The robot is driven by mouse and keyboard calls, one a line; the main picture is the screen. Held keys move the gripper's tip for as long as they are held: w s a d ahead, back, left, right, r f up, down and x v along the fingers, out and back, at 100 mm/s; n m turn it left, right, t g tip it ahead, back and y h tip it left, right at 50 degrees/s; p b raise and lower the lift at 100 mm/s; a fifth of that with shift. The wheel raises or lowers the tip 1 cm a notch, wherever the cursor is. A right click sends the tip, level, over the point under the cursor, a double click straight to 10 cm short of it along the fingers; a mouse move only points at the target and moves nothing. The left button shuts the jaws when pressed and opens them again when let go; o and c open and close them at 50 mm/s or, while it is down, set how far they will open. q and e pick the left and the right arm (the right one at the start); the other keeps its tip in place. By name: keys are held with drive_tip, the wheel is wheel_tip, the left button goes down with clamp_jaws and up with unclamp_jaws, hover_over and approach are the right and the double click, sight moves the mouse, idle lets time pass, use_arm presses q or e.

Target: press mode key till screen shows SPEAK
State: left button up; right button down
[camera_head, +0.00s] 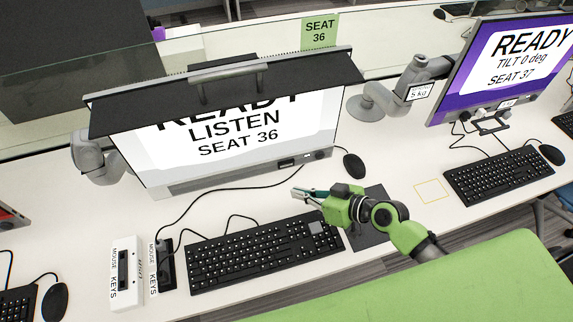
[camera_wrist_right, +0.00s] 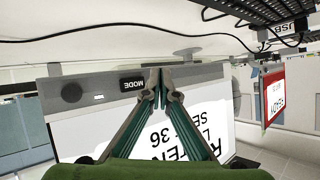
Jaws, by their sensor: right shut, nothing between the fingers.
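The seat 36 monitor (camera_head: 235,140) stands at the middle left of the desk. Its screen reads LISTEN and SEAT 36 below a READY line that the black hood partly covers. The mode key (camera_head: 287,163) is a small dark block on the monitor's lower bezel; in the right wrist view, upside down, the black MODE key (camera_wrist_right: 132,84) shows clearly. My right gripper (camera_head: 295,193) is shut and empty, in front of and below that bezel in the head view. In the wrist view its fingertips (camera_wrist_right: 160,75) appear just right of the key; contact cannot be told. My left gripper is out of view.
A black hood (camera_head: 225,85) overhangs the monitor top. A keyboard (camera_head: 265,250) lies below the gripper, a mouse (camera_head: 354,166) to its right. A white MOUSE KEYS box (camera_head: 124,270) stands left. The seat 37 monitor (camera_head: 500,70) stands at right.

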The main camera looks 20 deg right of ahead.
sight(282, 169)
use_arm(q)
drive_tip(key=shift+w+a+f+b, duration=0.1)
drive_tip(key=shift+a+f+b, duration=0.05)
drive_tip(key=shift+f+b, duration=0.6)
use_arm(e)
drive_tip(key=w, duration=0.6)
drive_tip(key=shift+w, duration=0.15)
drive_tip(key=shift+a, duration=0.1)
drive_tip(key=shift+w, duration=0.15)
idle(0.3)
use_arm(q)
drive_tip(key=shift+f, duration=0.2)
use_arm(e)
drive_tip(key=shift+w, duration=0.3)
use_arm(q)
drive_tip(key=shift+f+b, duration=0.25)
drive_tip(key=shift+b, duration=0.2)
use_arm(e)
drive_tip(key=shift+w, duration=0.4)
drive_tip(key=shift+s, duration=0.1)
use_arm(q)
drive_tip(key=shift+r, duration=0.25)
use_arm(e)
drive_tip(key=shift+s, duration=0.75)
